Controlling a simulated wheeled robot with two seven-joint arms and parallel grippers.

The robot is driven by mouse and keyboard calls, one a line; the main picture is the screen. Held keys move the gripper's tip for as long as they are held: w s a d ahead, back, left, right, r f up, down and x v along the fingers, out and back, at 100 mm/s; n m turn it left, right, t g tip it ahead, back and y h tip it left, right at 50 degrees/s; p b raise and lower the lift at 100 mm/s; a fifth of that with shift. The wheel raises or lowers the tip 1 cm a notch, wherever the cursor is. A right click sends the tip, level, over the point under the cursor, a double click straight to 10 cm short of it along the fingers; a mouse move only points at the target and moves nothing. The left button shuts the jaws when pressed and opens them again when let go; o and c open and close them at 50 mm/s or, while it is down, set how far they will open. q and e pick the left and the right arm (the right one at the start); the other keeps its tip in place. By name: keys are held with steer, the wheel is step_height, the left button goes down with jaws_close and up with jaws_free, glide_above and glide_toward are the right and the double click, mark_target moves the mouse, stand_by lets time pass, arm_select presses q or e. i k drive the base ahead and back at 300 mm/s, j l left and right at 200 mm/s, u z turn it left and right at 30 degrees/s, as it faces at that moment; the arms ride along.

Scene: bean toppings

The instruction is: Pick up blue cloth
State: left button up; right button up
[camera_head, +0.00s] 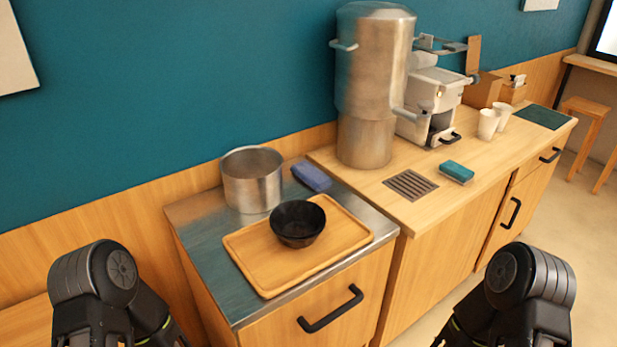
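A folded blue cloth (312,177) lies on the steel counter top, behind the wooden tray and to the right of the steel pot. It is fully in view and nothing covers it. My two black arms show at the bottom left and bottom right corners of the head view. Both are well in front of the cloth and apart from it. The fingers of both grippers are not visible, cut off by the lower edge of the picture.
A steel pot (252,180) stands left of the cloth. A wooden tray (262,272) with a black bowl (298,224) lies in front. A tall steel urn (372,85) and teal sponge (456,171) are on the higher wooden counter (385,193) to the right.

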mark_target(314, 177)
steer(key=k+l, duration=0.35)
steer(key=i+l+z, duration=0.25)
steer(key=i+l, duration=0.25)
steer(key=l, duration=0.25)
steer(key=i+l+z, duration=0.25)
steer(key=i+l, duration=0.3)
steer(key=l, duration=0.15)
